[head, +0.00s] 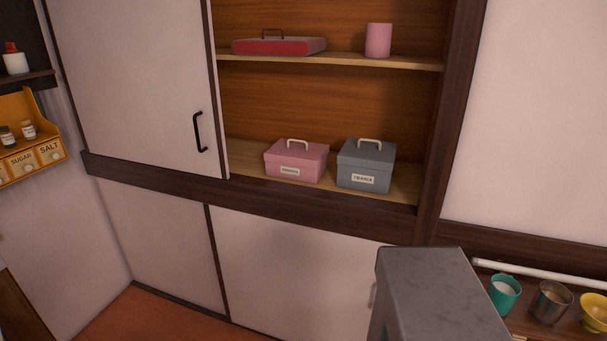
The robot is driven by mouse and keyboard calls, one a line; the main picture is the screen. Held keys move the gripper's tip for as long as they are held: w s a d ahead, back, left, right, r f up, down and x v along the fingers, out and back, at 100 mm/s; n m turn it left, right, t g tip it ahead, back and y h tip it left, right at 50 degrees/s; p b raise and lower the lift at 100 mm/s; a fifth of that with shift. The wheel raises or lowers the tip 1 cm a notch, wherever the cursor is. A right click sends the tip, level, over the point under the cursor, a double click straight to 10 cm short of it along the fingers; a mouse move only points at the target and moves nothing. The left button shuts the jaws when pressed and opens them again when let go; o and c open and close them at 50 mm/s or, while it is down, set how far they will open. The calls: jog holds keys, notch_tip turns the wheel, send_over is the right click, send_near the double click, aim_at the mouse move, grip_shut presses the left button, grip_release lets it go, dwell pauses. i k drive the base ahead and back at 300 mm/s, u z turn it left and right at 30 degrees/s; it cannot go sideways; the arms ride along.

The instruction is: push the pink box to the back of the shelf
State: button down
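The pink box (297,162) sits upright on the lower shelf (408,184) of the open cupboard. It has a pale handle on its lid and a label on its front. It stands near the shelf's front edge, with the grey box (366,165) just to its right. Bare wooden shelf and back panel show behind it. My gripper is not in the head view, so its state does not show.
A white sliding door (135,85) with a black handle covers the cupboard's left part. The upper shelf (345,60) holds a red case (279,46) and a pink cylinder (378,41). Cups, including a teal one (505,294), stand at lower right.

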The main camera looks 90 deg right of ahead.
aim_at(301, 161)
jog(key=u, duration=0.1)
jog(key=k, duration=0.6)
jog(key=z, duration=0.65)
jog(key=i, duration=0.8)
jog(key=z, duration=0.1)
